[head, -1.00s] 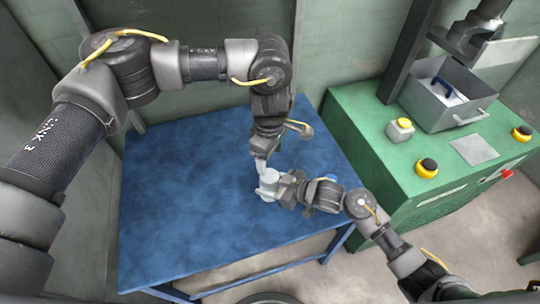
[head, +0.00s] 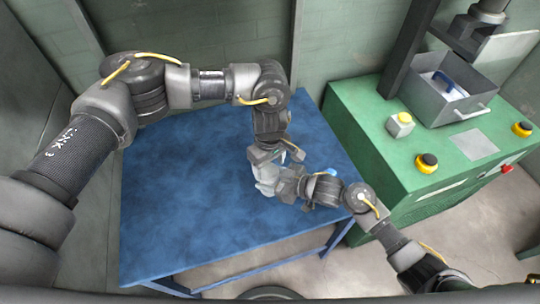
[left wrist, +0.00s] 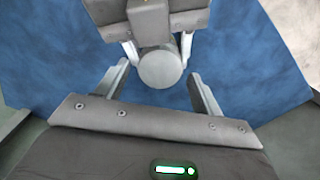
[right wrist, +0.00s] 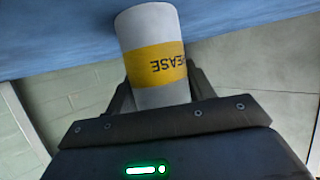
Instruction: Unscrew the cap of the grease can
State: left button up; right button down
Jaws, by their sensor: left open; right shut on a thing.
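The grease can (right wrist: 152,40) is white with a yellow band; its lettering reads upside down in the right wrist view. My right gripper (right wrist: 155,95) is shut on the can and holds it from the side. In the left wrist view the can's round pale top (left wrist: 160,70) faces the camera. My left gripper (left wrist: 158,76) is open, with one finger on each side of that top and a gap to both. In the head view the can (head: 266,188) is mostly hidden by both grippers. I cannot make out the cap's edge.
The blue table (head: 190,210) is otherwise clear, with free room at the left and front.

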pick_arm(q)
jog(key=shift+f, duration=0.75)
jog(key=c, duration=1)
jog(key=n, duration=0.4)
jog(key=shift+n, duration=0.4)
jog(key=n, duration=0.2)
jog(key=shift+n, duration=0.4)
jog(key=n, duration=0.6)
